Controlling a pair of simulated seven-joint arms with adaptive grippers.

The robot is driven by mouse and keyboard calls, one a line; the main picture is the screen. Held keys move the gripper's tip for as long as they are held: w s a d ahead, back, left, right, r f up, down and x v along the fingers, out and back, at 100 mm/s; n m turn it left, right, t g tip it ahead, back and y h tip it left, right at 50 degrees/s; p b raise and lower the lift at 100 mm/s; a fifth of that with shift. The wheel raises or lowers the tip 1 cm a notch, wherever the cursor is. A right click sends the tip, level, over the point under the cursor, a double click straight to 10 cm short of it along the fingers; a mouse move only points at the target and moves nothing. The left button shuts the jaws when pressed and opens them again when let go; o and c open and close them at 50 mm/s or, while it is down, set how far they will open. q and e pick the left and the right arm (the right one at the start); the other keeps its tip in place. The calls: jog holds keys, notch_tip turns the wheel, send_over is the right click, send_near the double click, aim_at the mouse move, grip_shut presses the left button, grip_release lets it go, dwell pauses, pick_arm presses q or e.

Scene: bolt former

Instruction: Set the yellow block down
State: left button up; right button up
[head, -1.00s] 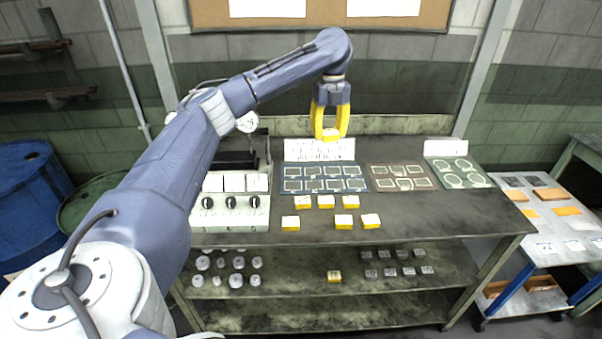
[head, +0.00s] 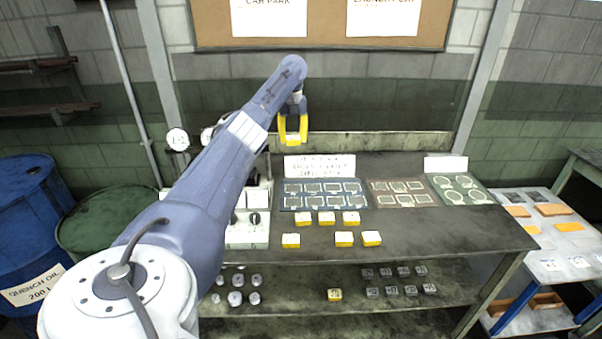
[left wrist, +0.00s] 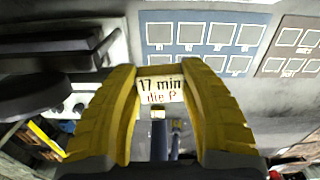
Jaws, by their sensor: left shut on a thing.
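My left gripper (head: 293,136) is shut on a yellow block with a white top (head: 293,140), held in the air above the back of the dark bench, near the white sign. In the left wrist view the block (left wrist: 161,88) sits between the yellow fingers and its label reads "17 min die P". The bench top (head: 430,235) carries a blue board (head: 322,207) with two rows of square outlines. Several other yellow blocks (head: 344,239) rest on the bench in front of it. The right gripper is not in view.
A brown board (head: 406,206) and a green board (head: 486,181) lie to the right of the blue board. A white sign (head: 320,167) stands behind it. A machine with knobs (head: 249,232) is partly hidden by my arm. The front right bench top is clear.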

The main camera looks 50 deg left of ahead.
aim_at(293, 187)
pick_arm(q)
jog(key=shift+m, duration=0.4)
notch_tip(293, 187, down, 20)
jog(key=shift+r, duration=0.1)
dwell(0.5)
jog(key=o, duration=1.2)
jog(key=shift+f, duration=0.2)
jog(key=shift+c, duration=0.2)
jog(key=shift+s+a+r, duration=0.1)
notch_tip(293, 187, up, 12)
